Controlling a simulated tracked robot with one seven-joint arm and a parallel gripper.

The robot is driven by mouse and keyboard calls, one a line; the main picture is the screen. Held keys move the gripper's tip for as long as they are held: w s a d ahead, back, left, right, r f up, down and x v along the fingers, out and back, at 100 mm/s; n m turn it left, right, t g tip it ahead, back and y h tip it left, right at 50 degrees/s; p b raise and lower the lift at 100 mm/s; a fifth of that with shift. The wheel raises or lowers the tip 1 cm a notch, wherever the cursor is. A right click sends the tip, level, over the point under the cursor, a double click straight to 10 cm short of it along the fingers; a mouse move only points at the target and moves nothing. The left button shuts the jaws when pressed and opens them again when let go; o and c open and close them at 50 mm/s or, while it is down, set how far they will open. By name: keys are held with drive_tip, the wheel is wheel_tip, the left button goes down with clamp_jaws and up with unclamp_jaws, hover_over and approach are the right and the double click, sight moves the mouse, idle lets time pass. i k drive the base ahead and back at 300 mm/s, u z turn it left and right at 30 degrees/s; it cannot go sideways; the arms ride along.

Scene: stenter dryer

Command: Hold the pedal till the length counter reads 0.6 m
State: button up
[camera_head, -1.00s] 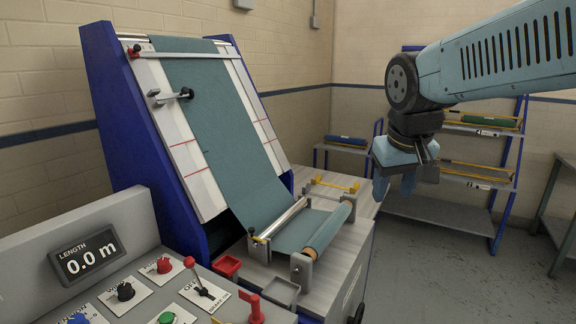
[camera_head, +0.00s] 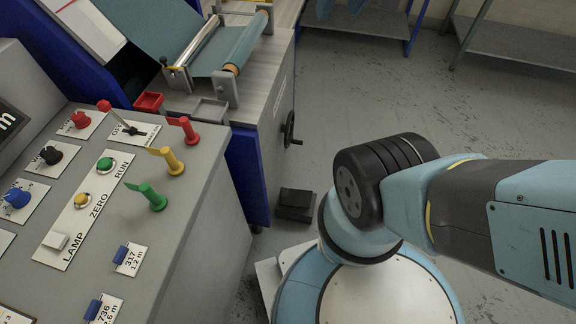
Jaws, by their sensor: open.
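The pedal (camera_head: 295,204) is a small dark block on the floor. It sits beside the machine's blue leg, left of my round base, with nothing on it. The length counter (camera_head: 8,122) is cut by the left edge; only the unit "m" shows, so its number is hidden now. The rest of the gripper is out of frame.
The control panel (camera_head: 190,215) with knobs, buttons and small flags fills the left. A black handwheel (camera_head: 291,129) sticks out of the machine's side above the pedal. Fabric (camera_head: 140,28) runs to a roller. Grey floor (camera_head: 330,110) is clear to the right.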

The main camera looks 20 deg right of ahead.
sight(290, 197)
drive_tip(key=z, duration=0.55)
drive_tip(key=k, duration=1.3)
drive_tip(key=z, duration=0.75)
drive_tip(key=i, duration=0.85)
drive_tip(key=u, duration=0.45)
